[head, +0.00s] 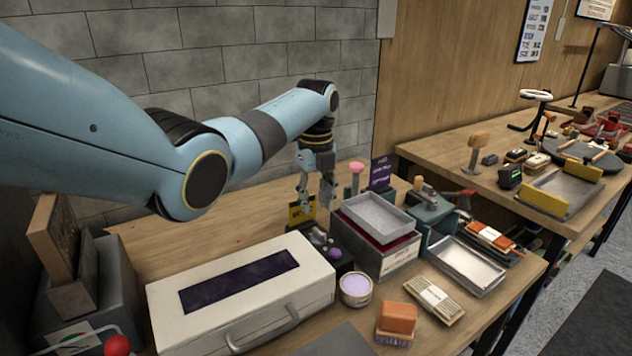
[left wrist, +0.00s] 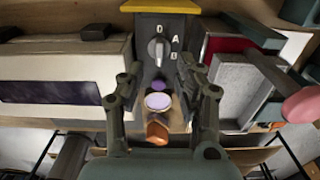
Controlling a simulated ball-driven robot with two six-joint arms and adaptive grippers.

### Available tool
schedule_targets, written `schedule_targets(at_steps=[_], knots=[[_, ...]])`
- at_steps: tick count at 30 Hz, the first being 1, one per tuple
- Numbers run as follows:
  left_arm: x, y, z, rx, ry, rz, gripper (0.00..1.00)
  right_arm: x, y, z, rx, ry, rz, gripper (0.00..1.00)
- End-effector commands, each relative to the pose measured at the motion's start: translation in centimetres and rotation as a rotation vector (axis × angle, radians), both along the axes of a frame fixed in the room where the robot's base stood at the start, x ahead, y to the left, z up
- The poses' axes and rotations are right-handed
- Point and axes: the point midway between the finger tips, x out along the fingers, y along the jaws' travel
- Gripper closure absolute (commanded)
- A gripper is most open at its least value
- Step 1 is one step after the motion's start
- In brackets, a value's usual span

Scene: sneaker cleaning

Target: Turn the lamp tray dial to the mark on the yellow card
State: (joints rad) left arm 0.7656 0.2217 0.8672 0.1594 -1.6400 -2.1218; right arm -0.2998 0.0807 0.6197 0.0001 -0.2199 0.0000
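The yellow card (head: 302,211) stands behind the dark lamp tray control box (head: 342,262); its mark is too small to read. Its edge shows at the top of the left wrist view (left wrist: 160,5). The grey dial (left wrist: 158,50) sits on the dark box face, with white letters around its upper and right sides. A purple knob (left wrist: 161,86) is nearer on the same box. My left gripper (head: 315,198) is open and empty above the box. In the left wrist view its two fingers (left wrist: 165,92) stand apart, with the dial beyond their tips. My right gripper is not in view.
A white case (head: 240,300) with a dark window lies left of the box. A grey tray on a red-lined box (head: 380,217) stands close on the right. A purple tin (head: 356,288), an orange brush (head: 397,318) and a wooden brush (head: 434,298) lie in front.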

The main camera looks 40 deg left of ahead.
Motion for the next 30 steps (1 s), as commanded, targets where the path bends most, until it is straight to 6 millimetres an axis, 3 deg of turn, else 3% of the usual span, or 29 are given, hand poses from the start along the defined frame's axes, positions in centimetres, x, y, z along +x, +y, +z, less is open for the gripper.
schedule_targets(at_steps=[3,9,30], knots=[[0.0,0.0,2.4,0.0,-0.002,-0.001,0.65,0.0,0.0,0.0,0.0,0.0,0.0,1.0],[0.0,-0.1,4.5,-0.001,0.0,-0.001,0.65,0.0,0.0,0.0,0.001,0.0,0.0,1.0],[0.0,-0.1,4.8,-0.001,0.002,-0.001,0.65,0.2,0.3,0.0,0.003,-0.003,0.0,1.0]])
